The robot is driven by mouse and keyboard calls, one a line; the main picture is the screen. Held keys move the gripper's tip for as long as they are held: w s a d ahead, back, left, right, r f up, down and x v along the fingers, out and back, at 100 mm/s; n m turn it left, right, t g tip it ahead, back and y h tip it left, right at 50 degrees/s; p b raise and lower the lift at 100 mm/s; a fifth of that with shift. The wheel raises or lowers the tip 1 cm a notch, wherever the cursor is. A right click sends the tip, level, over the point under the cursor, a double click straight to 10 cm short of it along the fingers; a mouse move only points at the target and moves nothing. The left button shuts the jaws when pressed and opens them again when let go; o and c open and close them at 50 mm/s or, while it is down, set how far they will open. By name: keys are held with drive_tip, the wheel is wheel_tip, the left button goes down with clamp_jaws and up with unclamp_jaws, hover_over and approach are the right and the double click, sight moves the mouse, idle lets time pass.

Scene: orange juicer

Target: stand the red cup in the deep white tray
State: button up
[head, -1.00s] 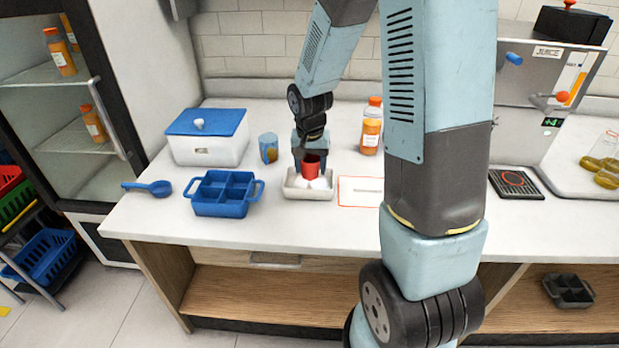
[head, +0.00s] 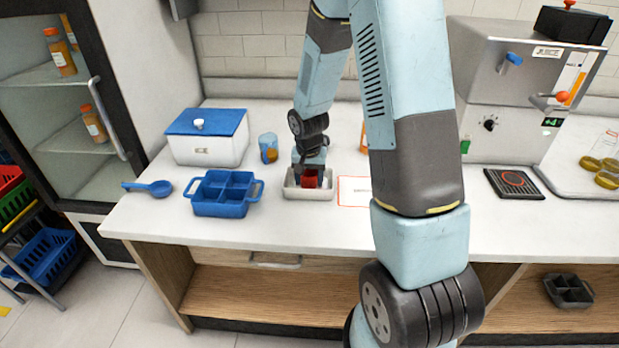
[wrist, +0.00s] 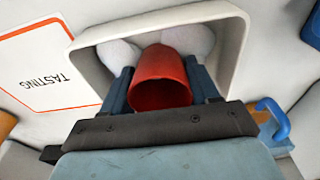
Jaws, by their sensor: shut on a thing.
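The red cup (head: 310,181) is between the fingers of my gripper (head: 310,176), which is shut on it. In the wrist view the cup (wrist: 162,66) has its open mouth toward the camera, with a blue finger on each side. It is inside the outline of the deep white tray (head: 308,194). The tray's rim (wrist: 238,50) surrounds the cup in the wrist view. Two rounded white things (wrist: 118,53) lie in the tray beside the cup. I cannot tell whether the cup's base touches the tray floor.
A blue divided tray (head: 222,208) with handles stands left of the white tray. A blue-lidded white box (head: 206,152) and a small cup (head: 268,148) stand behind. A red-bordered "TASTING" card (head: 352,191) lies to the right. The juicer (head: 515,95) is farther right.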

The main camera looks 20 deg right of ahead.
drive_tip(key=o, duration=1.1)
drive_tip(key=shift+o, duration=0.2)
drive_tip(key=s+r+n+t, duration=0.1)
drive_tip(key=s+r, duration=0.5)
drive_tip(key=r, duration=0.7)
drive_tip(key=s+r+n+t, duration=0.1)
drive_tip(key=s+r, duration=0.5)
drive_tip(key=r, duration=0.8)
drive_tip(key=s+r+n+t, duration=0.1)
drive_tip(key=s+r, duration=0.2)
drive_tip(key=s, duration=0.4)
drive_tip(key=s+r+n+t, duration=0.1)
drive_tip(key=s+r, duration=0.2)
drive_tip(key=s, duration=0.4)
drive_tip(key=shift+n+y, duration=0.3)
